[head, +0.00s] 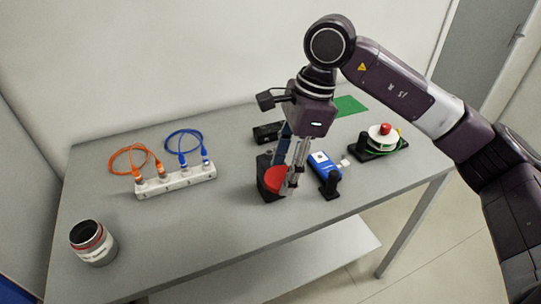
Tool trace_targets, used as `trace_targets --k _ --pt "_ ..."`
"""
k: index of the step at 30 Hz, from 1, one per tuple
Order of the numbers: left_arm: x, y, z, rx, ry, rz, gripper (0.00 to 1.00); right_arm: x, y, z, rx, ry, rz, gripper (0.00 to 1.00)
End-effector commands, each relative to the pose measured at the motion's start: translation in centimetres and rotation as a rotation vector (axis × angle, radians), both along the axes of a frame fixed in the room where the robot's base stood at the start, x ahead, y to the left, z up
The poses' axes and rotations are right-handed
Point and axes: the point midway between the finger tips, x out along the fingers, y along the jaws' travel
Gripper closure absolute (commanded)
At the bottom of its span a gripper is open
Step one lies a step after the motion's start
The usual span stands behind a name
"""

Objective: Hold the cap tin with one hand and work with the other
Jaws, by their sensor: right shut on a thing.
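A whitish tin (94,246) with a red band and a dark top stands at the table's front left; it appears to be the cap tin. No gripper is at it. My right gripper (289,184) points down near the front middle of the table. It is shut on a red round piece (275,179), whose right side its fingers partly hide. A black block or holder (262,173) stands directly behind and beside the red piece; I cannot tell whether they touch. My left gripper is out of view.
A white strip (176,182) carries orange (128,158) and blue (184,142) cables. A blue device (322,162) in a black stand is just right of my gripper. A white spool (383,138) with a red knob and a green mat (347,106) lie farther right.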

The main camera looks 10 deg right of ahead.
Motion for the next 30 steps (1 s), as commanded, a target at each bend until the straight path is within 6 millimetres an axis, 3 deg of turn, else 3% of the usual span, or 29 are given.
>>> trace_targets --k 7,18,24,30 --pt "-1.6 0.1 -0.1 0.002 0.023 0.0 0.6 -3.3 -4.4 -3.5 -0.006 0.006 0.504 0.58" --pt "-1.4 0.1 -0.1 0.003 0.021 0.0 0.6 -10.3 -10.6 -8.2 0.002 0.021 1.276 0.58" --pt "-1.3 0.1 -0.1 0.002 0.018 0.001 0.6 -12.2 -11.8 -9.1 0.018 0.03 1.453 0.58" --pt "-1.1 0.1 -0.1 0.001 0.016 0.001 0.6 -12.4 -11.9 -9.2 0.021 0.03 1.473 0.58"
